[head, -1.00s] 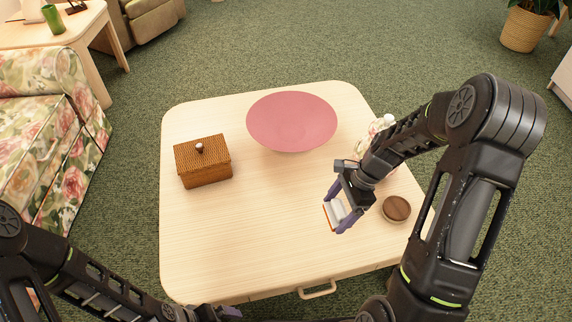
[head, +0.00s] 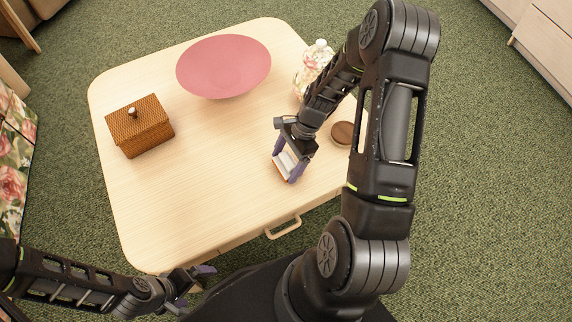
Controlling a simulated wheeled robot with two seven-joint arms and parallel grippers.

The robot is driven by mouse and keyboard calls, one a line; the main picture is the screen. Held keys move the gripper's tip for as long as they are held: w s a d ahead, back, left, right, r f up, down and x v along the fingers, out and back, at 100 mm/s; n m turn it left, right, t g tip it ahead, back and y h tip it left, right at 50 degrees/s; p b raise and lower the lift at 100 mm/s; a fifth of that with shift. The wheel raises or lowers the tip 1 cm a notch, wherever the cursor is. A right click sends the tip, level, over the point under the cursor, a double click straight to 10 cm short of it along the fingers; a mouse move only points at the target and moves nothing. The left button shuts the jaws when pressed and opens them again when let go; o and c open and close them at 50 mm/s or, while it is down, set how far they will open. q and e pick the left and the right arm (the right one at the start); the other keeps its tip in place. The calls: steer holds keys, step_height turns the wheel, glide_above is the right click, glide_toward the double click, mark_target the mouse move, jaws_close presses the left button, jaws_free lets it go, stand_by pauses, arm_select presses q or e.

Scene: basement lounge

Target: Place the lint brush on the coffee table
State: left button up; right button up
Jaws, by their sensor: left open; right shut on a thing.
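The coffee table (head: 200,200) is pale wood with rounded corners and fills the middle of the head view. My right gripper (head: 286,163) is over the table's right part, shut on the lint brush (head: 284,166). The brush shows as a small white piece with an orange edge between the purple fingers; the rest of it is hidden. I cannot tell whether the brush touches the tabletop. My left gripper (head: 195,287) is open and empty, low in the view by the table's front edge.
On the table stand a wicker box (head: 140,127) at left, a wide pink bowl (head: 224,66) at the back, a floral jar (head: 314,68) partly behind my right arm, and a round brown-topped item (head: 343,133) at right. The table's middle and front left are clear.

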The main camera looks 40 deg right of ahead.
steer(key=shift+f, duration=0.6)
steer(key=shift+f, duration=0.1)
steer(key=o, duration=1.3)
steer(key=shift+c, duration=0.2)
steer(key=shift+r, duration=0.2)
steer(key=p+v, duration=0.3)
steer(key=v, duration=0.8)
steer(key=shift+d+r, duration=0.15)
steer(key=shift+r, duration=0.25)
